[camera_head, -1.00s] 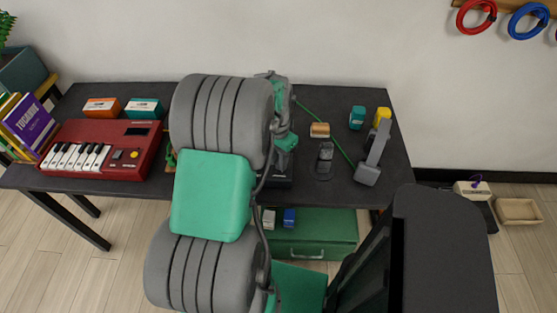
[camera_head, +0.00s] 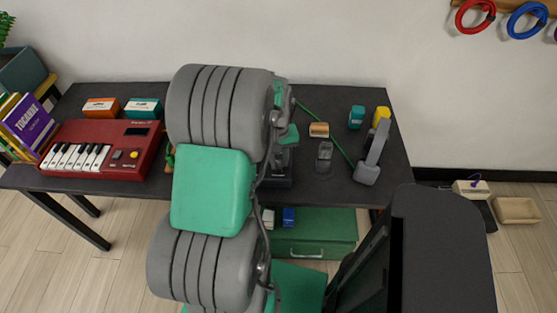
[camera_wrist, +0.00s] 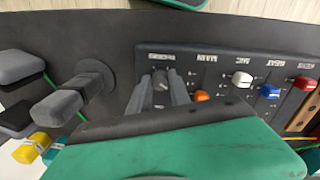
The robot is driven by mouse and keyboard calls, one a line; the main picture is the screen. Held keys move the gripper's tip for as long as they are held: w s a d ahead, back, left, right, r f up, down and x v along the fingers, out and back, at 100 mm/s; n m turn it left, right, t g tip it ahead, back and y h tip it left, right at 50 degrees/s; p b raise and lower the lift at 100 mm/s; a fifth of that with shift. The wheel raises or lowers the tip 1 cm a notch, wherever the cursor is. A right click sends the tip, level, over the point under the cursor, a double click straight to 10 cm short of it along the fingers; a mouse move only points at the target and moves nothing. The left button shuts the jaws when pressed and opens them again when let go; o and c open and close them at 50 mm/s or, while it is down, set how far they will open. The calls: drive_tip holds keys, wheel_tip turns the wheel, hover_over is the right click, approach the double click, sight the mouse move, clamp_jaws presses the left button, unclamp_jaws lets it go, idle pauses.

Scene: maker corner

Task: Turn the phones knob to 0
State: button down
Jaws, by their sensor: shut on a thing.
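The phones knob (camera_wrist: 160,82) is a small dark grey knob at the left end of a black mixer panel (camera_wrist: 217,60) in the wrist view. Its label reads upside down there. My gripper (camera_wrist: 162,94) has one finger on each side of the knob and is shut on it. The knob's pointer is too small to read surely. Beside it on the panel are orange (camera_wrist: 202,96), white (camera_wrist: 242,78), blue (camera_wrist: 270,91) and red (camera_wrist: 304,83) slider caps. In the head view my arm hides the knob and most of the mixer (camera_head: 280,182).
The dark table (camera_head: 330,108) carries a red keyboard (camera_head: 100,150) at left. To the right are a grey upright item (camera_head: 324,155), a tan block (camera_head: 319,130), a teal jar (camera_head: 356,117), a yellow jar (camera_head: 382,115) and a long grey item (camera_head: 371,155). A green cable lies between them.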

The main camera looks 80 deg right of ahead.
drive_tip(key=n, duration=0.5)
drive_tip(key=shift+s+n, duration=0.1)
drive_tip(key=shift+n, duration=0.2)
drive_tip(key=n, duration=0.9)
drive_tip(key=shift+d, duration=0.15)
drive_tip(key=shift+n+t, duration=0.3)
drive_tip(key=shift+n, duration=2)
drive_tip(key=c, duration=1.2)
unclamp_jaws()
